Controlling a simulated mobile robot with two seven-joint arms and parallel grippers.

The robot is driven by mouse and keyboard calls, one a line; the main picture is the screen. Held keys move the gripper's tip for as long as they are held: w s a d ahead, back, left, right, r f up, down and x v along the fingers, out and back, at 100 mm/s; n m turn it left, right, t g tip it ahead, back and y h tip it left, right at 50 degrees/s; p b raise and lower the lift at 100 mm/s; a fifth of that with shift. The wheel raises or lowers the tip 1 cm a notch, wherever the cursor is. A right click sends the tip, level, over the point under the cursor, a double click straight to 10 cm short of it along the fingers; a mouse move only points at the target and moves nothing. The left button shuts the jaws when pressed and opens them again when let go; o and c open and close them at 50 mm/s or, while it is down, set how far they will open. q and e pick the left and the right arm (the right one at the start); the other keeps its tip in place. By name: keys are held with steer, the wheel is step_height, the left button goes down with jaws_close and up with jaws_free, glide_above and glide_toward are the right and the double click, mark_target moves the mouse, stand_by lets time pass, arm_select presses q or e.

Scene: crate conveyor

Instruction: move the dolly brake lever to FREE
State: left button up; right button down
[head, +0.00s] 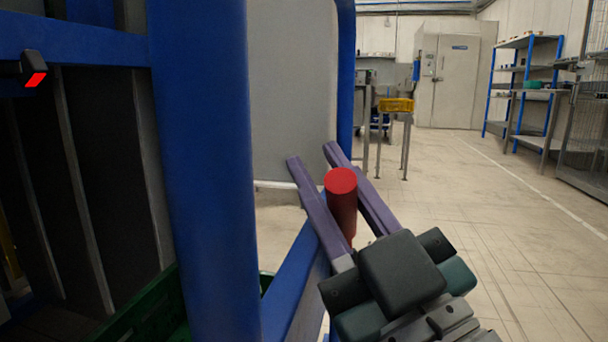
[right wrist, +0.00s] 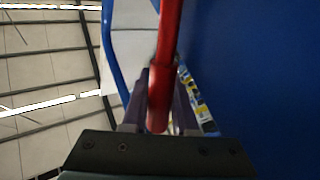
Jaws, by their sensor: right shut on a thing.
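The brake lever (head: 341,200) shows as a red round-ended handle, standing close to upright beside the blue frame in the head view. My right gripper (head: 324,160) has its two purple fingers on either side of the lever and is shut on it. In the right wrist view the red lever (right wrist: 164,75) runs down between the fingers (right wrist: 158,100). The lever's lower end and any FREE marking are hidden or out of view. My left gripper is not in view.
A thick blue post (head: 203,170) and a lower blue rail (head: 297,280) stand just left of the gripper. A green crate edge (head: 150,312) shows at lower left. A yellow crate (head: 396,105) on a stand is farther back. The floor to the right is clear.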

steer(key=c, duration=0.7)
jaws_free()
